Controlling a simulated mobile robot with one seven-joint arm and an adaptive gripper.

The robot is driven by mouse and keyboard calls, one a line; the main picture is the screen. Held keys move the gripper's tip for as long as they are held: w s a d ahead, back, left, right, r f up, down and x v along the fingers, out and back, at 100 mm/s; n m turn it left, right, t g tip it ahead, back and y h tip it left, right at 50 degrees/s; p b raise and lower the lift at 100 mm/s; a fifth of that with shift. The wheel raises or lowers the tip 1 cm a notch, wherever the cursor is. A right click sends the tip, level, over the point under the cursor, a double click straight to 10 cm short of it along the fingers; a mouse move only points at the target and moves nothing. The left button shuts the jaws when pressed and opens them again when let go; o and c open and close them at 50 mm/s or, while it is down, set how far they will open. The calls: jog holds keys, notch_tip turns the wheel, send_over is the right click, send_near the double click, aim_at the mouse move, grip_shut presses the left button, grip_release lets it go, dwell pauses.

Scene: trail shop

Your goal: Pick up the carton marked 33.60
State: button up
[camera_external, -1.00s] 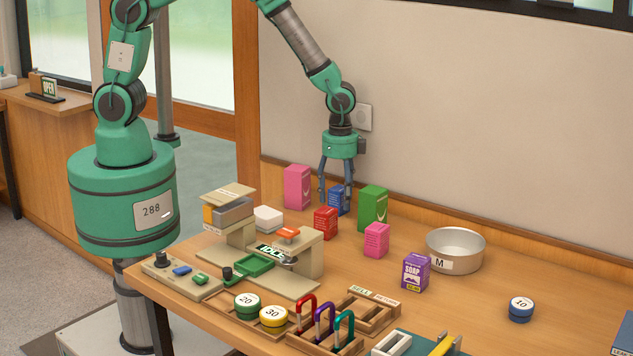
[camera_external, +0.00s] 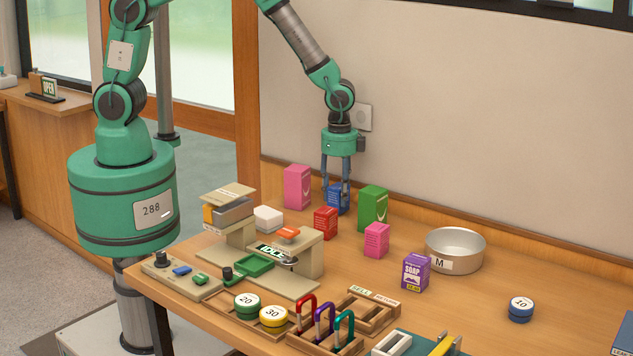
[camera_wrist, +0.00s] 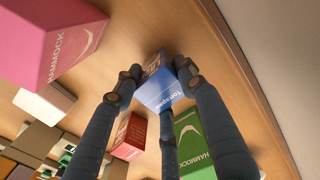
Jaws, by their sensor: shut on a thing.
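My gripper (camera_external: 337,187) points straight down at the back of the table and is shut on a small blue carton (camera_external: 338,203). In the wrist view the fingertips press on the sides of the blue carton (camera_wrist: 156,94), whose front has white lettering. The carton stands upright and seems to rest on the table. I cannot read the price 33.60 on any carton. Other cartons are a tall pink one (camera_external: 297,187), a red one (camera_external: 325,222), a green one (camera_external: 372,208), a smaller pink one (camera_external: 376,240) and a purple soap carton (camera_external: 415,272).
The red and green cartons stand close to my fingers. A metal bowl (camera_external: 455,250) stands to the right. A beige scale (camera_external: 262,262), a rack of carabiners (camera_external: 325,335) and round weights (camera_external: 248,305) fill the front left. The wall rises close behind. The right of the table is mostly clear.

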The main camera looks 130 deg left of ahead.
aim_at(338, 186)
notch_tip(338, 186, up, 6)
jog(key=shift+r+p, duration=0.2)
jog(key=shift+p, duration=0.2)
jog(key=d, duration=1.9)
jog(key=shift+d+p, duration=0.3)
jog(key=shift+p, duration=0.15)
jog(key=shift+f, duration=0.1)
